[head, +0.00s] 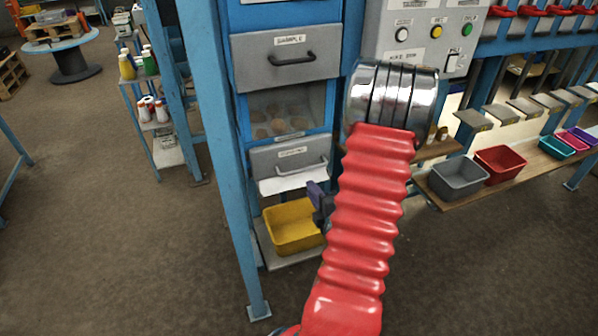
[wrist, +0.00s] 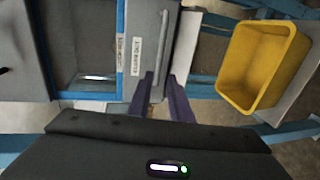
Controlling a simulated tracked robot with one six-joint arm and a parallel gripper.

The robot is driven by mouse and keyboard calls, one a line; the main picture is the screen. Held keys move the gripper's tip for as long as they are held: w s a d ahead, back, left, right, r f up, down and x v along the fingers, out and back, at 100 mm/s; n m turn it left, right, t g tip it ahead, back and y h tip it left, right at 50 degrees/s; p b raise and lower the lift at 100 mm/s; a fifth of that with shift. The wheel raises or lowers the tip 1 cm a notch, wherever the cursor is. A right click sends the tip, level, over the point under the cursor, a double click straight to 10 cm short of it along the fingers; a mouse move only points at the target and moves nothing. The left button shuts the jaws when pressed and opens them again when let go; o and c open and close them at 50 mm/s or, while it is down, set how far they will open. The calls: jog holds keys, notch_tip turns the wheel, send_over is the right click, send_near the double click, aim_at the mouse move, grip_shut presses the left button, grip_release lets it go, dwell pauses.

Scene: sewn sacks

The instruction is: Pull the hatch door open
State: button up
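The grey hatch door (head: 270,158) with a label and a bar handle is low on the blue cabinet, below a window compartment. It looks closed. In the wrist view the hatch door (wrist: 140,20) appears turned sideways, with its handle (wrist: 163,40) running toward my gripper. My gripper (wrist: 161,76) has two dark purple fingers, spread apart, with the near end of the handle appearing between them. I cannot tell whether they touch it. In the head view my gripper (head: 317,190) is beside the hatch's right end, partly hidden by my red arm.
A sample drawer (head: 270,75) and a window compartment (head: 270,100) with round items are above the hatch. A yellow bin (head: 290,232) stands below. A blue post (head: 225,150) is at the left. Grey (head: 455,180) and red (head: 500,163) bins sit right.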

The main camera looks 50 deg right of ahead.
aim_at(298, 172)
jog(key=x, duration=1.3)
jog(key=shift+w, duration=0.15)
grip_shut()
